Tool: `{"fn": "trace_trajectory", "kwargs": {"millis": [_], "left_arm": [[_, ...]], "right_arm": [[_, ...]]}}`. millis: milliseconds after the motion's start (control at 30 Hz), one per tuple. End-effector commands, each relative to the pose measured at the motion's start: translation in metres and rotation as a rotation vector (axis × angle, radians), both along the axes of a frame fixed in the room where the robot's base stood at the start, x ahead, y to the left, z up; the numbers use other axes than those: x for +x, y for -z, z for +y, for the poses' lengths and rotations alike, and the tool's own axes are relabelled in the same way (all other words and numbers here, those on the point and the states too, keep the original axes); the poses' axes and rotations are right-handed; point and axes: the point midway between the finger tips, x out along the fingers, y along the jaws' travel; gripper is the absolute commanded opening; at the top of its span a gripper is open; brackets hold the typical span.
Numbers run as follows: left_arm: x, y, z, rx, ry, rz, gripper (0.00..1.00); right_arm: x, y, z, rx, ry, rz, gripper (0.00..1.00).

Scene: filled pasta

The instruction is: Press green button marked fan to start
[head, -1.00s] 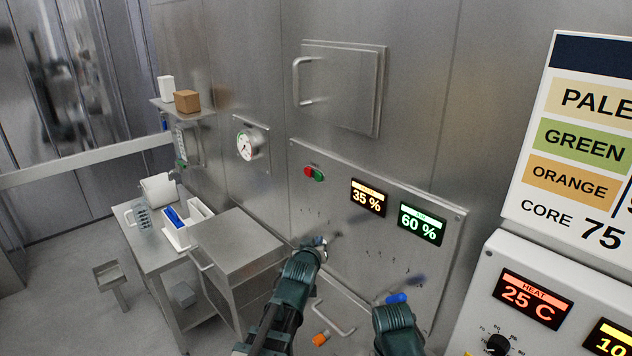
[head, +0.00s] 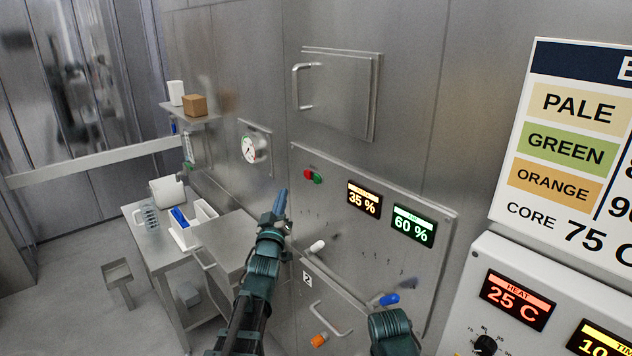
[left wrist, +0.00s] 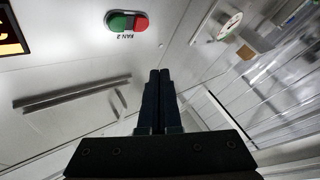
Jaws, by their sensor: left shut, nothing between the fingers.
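The green button (head: 318,180) sits beside a red button (head: 308,175) at the upper left of a steel wall panel. In the left wrist view the green button (left wrist: 121,22) and red button (left wrist: 141,23) share a dark oval housing, with an upside-down label reading FAN 2 (left wrist: 112,36). My left gripper (head: 281,194) is shut and empty, below and left of the buttons in the head view, apart from them. Its closed fingers (left wrist: 159,78) point up the left wrist view, below the buttons there.
The panel has lit displays reading 35 % (head: 364,199) and 60 % (head: 414,225). A blue handle (head: 389,299) and a white handle (head: 317,245) stick out below. A round gauge (head: 251,149) is to the left. A steel table (head: 157,240) stands lower left.

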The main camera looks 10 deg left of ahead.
Motion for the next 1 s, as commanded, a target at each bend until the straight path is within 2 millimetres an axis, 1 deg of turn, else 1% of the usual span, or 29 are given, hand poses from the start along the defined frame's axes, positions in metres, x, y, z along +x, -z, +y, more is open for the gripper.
{"fn": "trace_trajectory", "kwargs": {"millis": [167,267,700,800,1000], "left_arm": [[0.002,0.0,-0.001,0.0,0.0,0.001,0.0],[0.008,0.0,-0.005,-0.001,0.002,0.0,0.0],[0.053,0.0,-0.041,0.0,0.002,0.002,0.0],[0.06,0.0,-0.046,-0.001,0.001,0.002,0.0],[0.068,0.0,-0.053,0.0,0.001,0.002,0.0]], "right_arm": [[0.0,0.0,0.0,0.0,0.0,0.0,0.5],[0.0,0.0,0.0,0.0,0.0,0.0,0.5],[0.0,0.0,0.0,0.0,0.0,0.0,0.5],[0.0,0.0,0.0,0.0,0.0,0.0,0.5],[0.0,0.0,0.0,0.0,0.0,0.0,0.5]]}}
